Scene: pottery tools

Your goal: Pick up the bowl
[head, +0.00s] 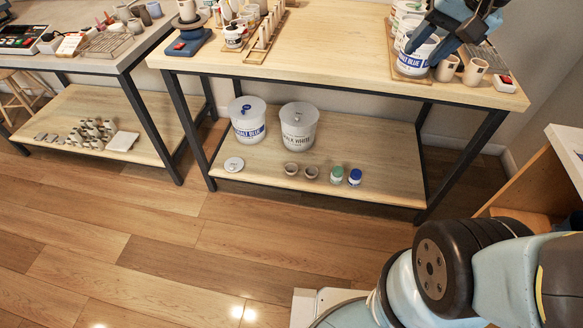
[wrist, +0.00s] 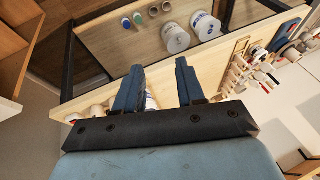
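I cannot tell which one is the task's bowl. They also show at the top of the wrist view, as one vessel (wrist: 153,12) and the other (wrist: 166,7). My gripper (head: 433,46) is above the right end of the tabletop, in front of a white tub with blue lettering (head: 412,62). In the wrist view my gripper (wrist: 160,66) has its fingers apart, with nothing held.
Two lidded buckets (head: 298,126) stand behind. The tabletop (head: 310,52) overhangs the shelf. The tabletop's middle is clear.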

